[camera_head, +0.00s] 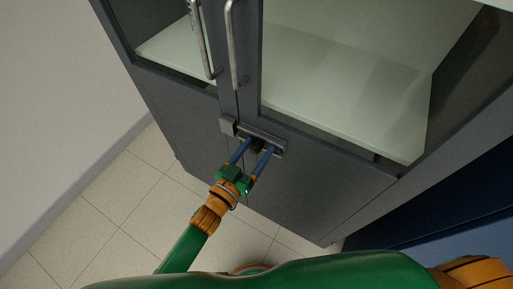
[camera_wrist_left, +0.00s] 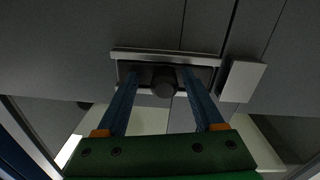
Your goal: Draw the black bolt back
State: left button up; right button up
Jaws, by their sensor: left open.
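The black bolt (camera_wrist_left: 164,82) shows in the left wrist view as a dark round knob on a bar, set in a grey metal housing (camera_wrist_left: 205,61) on the cabinet front. In the head view the housing (camera_head: 276,145) sits below the two door handles, and the dark bolt (camera_head: 257,146) is partly hidden. My left gripper (camera_head: 256,147) is open, its two blue fingers on either side of the knob. In the left wrist view the gripper (camera_wrist_left: 158,75) shows gaps between the fingers and the knob. My right gripper is not in view.
The grey cabinet (camera_head: 310,180) has glazed doors with two upright metal handles (camera_head: 233,45) above the bolt. A small grey block (camera_wrist_left: 243,80) sits beside the housing. Tiled floor (camera_head: 90,215) is open at the left. A dark blue surface (camera_head: 450,205) stands at the right.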

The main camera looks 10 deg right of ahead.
pick_arm(q)
jog(key=v, duration=0.7)
jog(key=s+a+f+n+g+y+p, duration=0.1)
jog(key=s+a+f+g+y, duration=0.25)
jog(key=a+f, duration=0.45)
jog(key=s+a+f+n+g+y+p, duration=0.1)
jog(key=s+a+f+g+y+p, duration=0.2)
jog(key=f, duration=0.9)
jog(key=s+a+f+g+y, duration=0.2)
jog(key=s+a+f+g, duration=0.1)
jog(key=s, duration=0.7)
jog(key=s+a+f+n+g+y, duration=0.1)
jog(key=s+a+f+g+y, duration=0.1)
jog(key=s+f, duration=0.5)
jog(key=s+a+g, duration=0.1)
jog(key=s+a, duration=0.1)
jog(key=s, duration=0.2)
jog(key=shift+a+f+g, duration=0.2)
jog(key=shift+a+g, duration=0.15)
jog(key=shift+y, duration=0.25)
